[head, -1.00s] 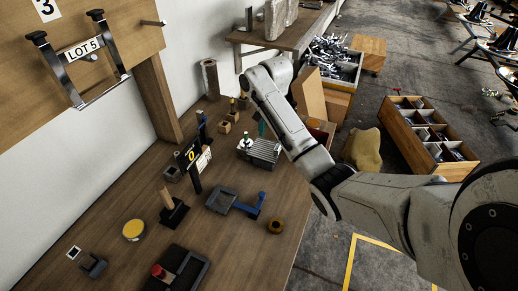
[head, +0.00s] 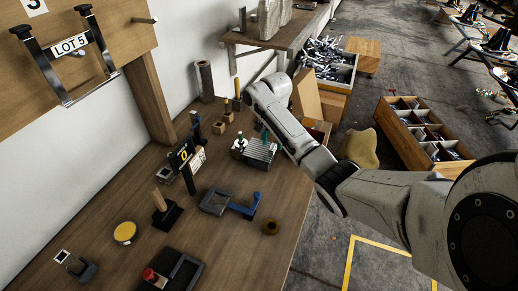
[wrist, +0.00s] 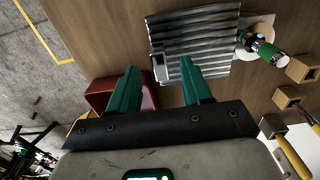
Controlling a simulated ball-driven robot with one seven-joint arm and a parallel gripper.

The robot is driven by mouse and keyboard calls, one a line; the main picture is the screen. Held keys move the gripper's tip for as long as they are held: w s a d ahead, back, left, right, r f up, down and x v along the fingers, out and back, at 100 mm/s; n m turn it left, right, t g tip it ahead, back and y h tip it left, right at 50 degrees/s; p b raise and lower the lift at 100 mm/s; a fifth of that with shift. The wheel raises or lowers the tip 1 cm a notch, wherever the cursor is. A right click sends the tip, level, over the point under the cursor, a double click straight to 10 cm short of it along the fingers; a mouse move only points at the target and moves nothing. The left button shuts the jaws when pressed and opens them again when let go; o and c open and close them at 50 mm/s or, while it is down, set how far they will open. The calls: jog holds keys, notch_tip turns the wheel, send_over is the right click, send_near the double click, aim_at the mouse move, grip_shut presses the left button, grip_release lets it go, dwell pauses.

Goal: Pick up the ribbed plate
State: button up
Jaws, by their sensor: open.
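The ribbed plate (head: 258,153) is a grey metal plate with parallel ridges. It lies on the wooden bench near its right edge in the head view. In the wrist view the ribbed plate (wrist: 205,38) fills the upper middle, with a small rectangular tab at its lower left corner. My gripper (wrist: 158,75) is open, with two green fingers and nothing between them. In the head view my arm hides most of the gripper.
A green-and-white bottle-like item (wrist: 265,48) stands beside the plate. A dark red box (wrist: 100,93) lies behind the left finger. Small wooden blocks (wrist: 302,68) and yellow-handled tools (wrist: 293,158) are at the right.

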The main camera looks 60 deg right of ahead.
jog(key=shift+f, duration=1.2)
jog(key=shift+c, duration=0.5)
grip_shut()
